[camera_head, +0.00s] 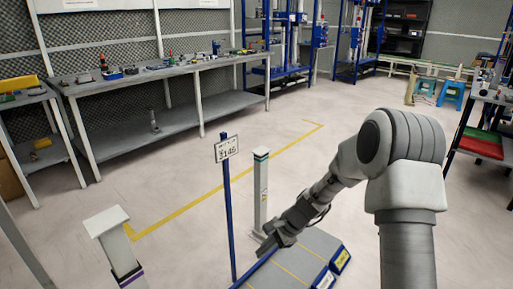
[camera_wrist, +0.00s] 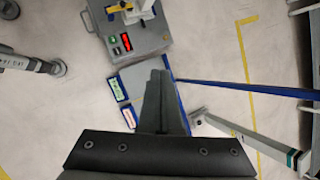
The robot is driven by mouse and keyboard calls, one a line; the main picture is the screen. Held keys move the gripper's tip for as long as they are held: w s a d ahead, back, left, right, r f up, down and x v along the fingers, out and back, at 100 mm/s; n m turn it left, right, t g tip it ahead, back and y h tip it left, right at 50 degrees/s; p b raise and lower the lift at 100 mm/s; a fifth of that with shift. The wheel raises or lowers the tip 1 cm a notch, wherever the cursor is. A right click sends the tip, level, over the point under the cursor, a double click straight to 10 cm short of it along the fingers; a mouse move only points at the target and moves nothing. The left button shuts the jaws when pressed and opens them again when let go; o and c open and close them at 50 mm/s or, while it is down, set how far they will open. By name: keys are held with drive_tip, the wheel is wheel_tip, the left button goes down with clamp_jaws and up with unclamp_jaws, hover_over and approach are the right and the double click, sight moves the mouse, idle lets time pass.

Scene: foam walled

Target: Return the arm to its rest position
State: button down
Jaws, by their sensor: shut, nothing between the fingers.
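My arm reaches from the right side of the head view down toward the low grey platform. My gripper (camera_head: 272,242) is at its end, low near the platform's far left edge. In the wrist view my gripper (camera_wrist: 159,75) has its two dark fingers together, with nothing between them. The fingers hide part of the grey platform (camera_wrist: 133,76) below. I cannot tell how high the gripper is above it.
The platform (camera_head: 313,246) has blue edges. Beside it stand a blue post with a sign (camera_head: 227,149) and a grey post (camera_head: 261,190). A white-topped post (camera_head: 106,221) is at front left. A long workbench (camera_head: 165,70) lines the back. The middle floor is clear.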

drive_tip(key=s+d+r+n+h, duration=0.1)
drive_tip(key=s+r+n, duration=0.1)
drive_tip(key=r, duration=0.4)
drive_tip(key=s+d+r+n+h, duration=0.1)
drive_tip(key=s+d+r+n, duration=0.1)
drive_tip(key=r, duration=0.3)
drive_tip(key=s+d+r+n+t+h, duration=0.25)
drive_tip(key=s+d+r+n, duration=0.2)
drive_tip(key=s+r, duration=0.5)
drive_tip(key=s+d+r+n+t+h, duration=0.25)
drive_tip(key=s+d+r+n, duration=0.35)
drive_tip(key=s, duration=0.7)
wheel_tip(320, 180, up, 24)
drive_tip(key=a+m+p, duration=0.1)
drive_tip(key=m+p, duration=0.1)
drive_tip(key=p, duration=2.1)
drive_tip(key=shift+w+a+r+y, duration=0.25)
drive_tip(key=shift+w+y, duration=0.05)
drive_tip(key=shift+a, duration=0.1)
